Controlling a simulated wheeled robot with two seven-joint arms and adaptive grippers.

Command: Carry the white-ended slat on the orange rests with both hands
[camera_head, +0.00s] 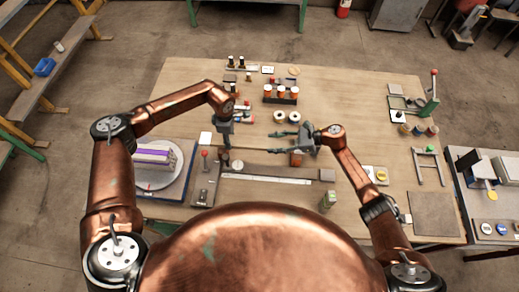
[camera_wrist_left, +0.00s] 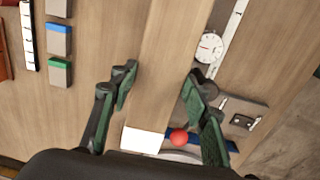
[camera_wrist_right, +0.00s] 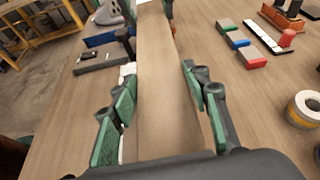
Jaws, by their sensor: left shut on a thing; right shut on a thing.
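The slat (camera_head: 251,150) is a thin wooden bar seen nearly edge-on between my two grippers in the head view. In the left wrist view its wooden face (camera_wrist_left: 168,65) runs between the fingers to a white end (camera_wrist_left: 143,140). In the right wrist view it (camera_wrist_right: 165,95) runs away between the fingers. My left gripper (camera_head: 226,146) is shut on the slat near its left end. My right gripper (camera_head: 285,144) is shut on it near its right end. An orange block (camera_head: 296,160), perhaps a rest, shows below the right gripper. The other rest I cannot make out.
A long pale rail (camera_head: 267,179) lies on the table in front of the slat. A red-knobbed device (camera_head: 204,155) stands left of my left gripper.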

